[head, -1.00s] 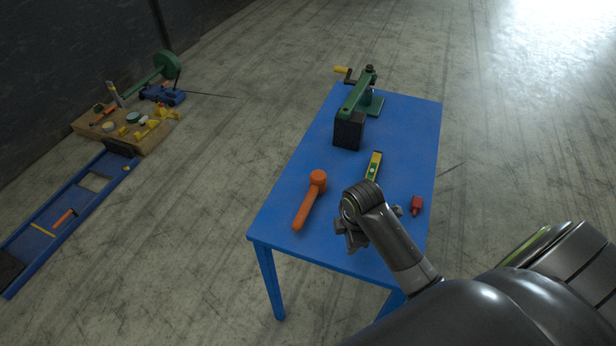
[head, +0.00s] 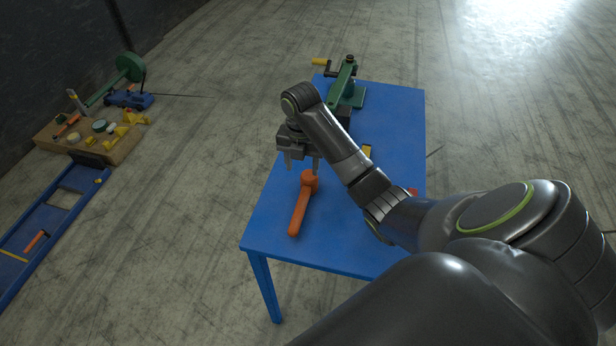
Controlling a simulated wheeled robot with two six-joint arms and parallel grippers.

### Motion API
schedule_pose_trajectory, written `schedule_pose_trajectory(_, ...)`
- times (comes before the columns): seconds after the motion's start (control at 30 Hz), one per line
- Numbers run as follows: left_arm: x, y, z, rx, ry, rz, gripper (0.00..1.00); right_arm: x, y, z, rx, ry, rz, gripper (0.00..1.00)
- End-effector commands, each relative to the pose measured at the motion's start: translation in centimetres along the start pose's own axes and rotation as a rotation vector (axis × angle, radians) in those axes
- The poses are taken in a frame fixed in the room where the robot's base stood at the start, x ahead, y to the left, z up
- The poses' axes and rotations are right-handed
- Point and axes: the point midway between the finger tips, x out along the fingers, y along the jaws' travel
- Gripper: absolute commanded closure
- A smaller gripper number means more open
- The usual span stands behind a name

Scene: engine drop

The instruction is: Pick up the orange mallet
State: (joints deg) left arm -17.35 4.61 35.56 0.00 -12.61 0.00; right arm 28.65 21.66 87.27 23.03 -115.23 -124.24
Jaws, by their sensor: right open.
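The orange mallet (head: 299,212) lies on the blue table (head: 262,228), near its left edge. Its round head points away from me and its handle points toward me. My right gripper (head: 302,164) is open, with its fingers pointing down just behind and above the mallet's head. One finger overlaps the head in the picture; I cannot tell whether they touch. My right arm crosses over the table from the lower right. My left gripper is not in view.
A green clamp-like tool with a yellow handle (head: 341,84) stands at the table's far end. A yellow level (head: 367,150) and a red object (head: 413,191) are partly hidden by my arm. A wooden board with tools (head: 122,148) and a blue creeper-like frame (head: 52,222) lie left on the floor.

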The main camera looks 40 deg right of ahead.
Motion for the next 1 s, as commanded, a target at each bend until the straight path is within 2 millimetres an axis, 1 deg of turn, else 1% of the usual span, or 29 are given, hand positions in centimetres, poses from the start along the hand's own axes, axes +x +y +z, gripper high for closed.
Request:
schedule_pose_trajectory(0.03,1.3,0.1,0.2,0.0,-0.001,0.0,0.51,1.3,0.0,0.0,0.0,0.0,0.0,0.48)
schedule_pose_trajectory(0.7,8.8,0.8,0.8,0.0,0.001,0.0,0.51,8.9,0.0,0.0,0.002,-0.001,0.001,0.48)
schedule_pose_trajectory(0.83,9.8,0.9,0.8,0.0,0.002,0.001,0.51,9.9,0.0,0.0,0.002,-0.001,0.001,0.48)
schedule_pose_trajectory(1.0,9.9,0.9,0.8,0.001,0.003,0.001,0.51,10.5,-0.1,0.1,0.002,0.001,0.0,0.48)
